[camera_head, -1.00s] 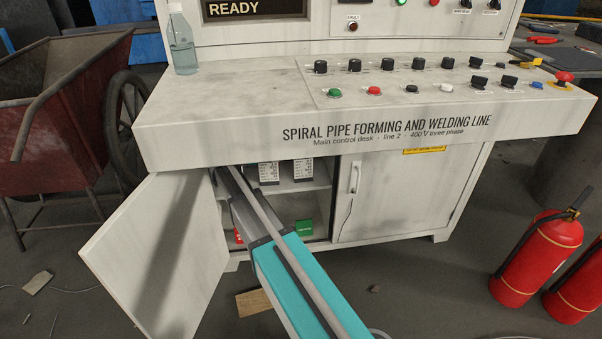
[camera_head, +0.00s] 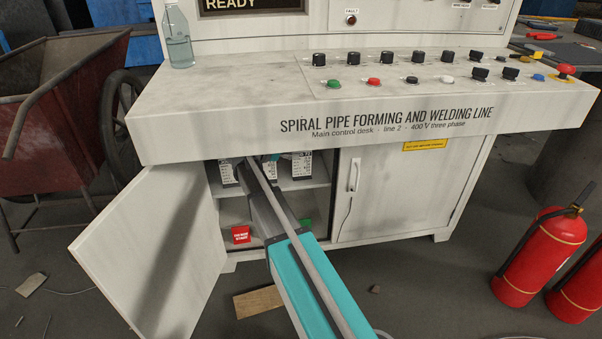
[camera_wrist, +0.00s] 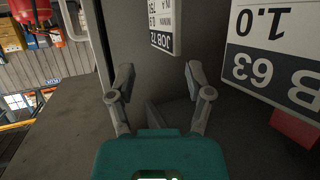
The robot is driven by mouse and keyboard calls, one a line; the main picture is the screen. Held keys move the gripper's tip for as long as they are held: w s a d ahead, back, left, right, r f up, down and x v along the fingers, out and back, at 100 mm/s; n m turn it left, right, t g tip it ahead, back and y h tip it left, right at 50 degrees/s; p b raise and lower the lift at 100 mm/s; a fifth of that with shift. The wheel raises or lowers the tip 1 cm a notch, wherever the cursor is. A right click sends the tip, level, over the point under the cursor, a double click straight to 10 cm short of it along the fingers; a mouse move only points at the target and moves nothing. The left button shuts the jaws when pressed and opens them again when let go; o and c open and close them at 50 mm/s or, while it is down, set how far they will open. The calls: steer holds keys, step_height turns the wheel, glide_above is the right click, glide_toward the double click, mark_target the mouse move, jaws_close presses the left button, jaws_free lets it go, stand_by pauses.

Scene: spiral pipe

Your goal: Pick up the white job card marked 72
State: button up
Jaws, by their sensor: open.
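The white job card marked 72 (camera_wrist: 163,25) shows upside down at the top middle of the wrist view, partly cut off by the frame edge. My gripper (camera_wrist: 158,78) is open there, its two fingers apart with nothing between them. The card is beyond the fingertips and apart from them. In the head view my arm reaches into the open cabinet and the fingers are hidden. White cards stand on the shelf there, a left one (camera_head: 228,172) and a right one (camera_head: 302,165); their numbers are too small to read.
Another white card, marked 63 (camera_wrist: 270,65), is at the right in the wrist view. The open cabinet door (camera_head: 155,245) is left of my arm, and the desk top (camera_head: 230,95) overhangs it. A red block (camera_head: 241,234) lies on the lower level. Fire extinguishers (camera_head: 540,255) stand at right.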

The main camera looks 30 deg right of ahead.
mark_target(302, 153)
stand_by(0.3)
steer(key=shift+f+b+x, duration=0.2)
steer(key=shift+b+x, duration=0.65)
steer(key=shift+x, duration=1.15)
steer(key=shift+w+d+f, duration=0.1)
steer(key=shift+d+f, duration=0.1)
steer(key=shift+d, duration=0.35)
jaws_close()
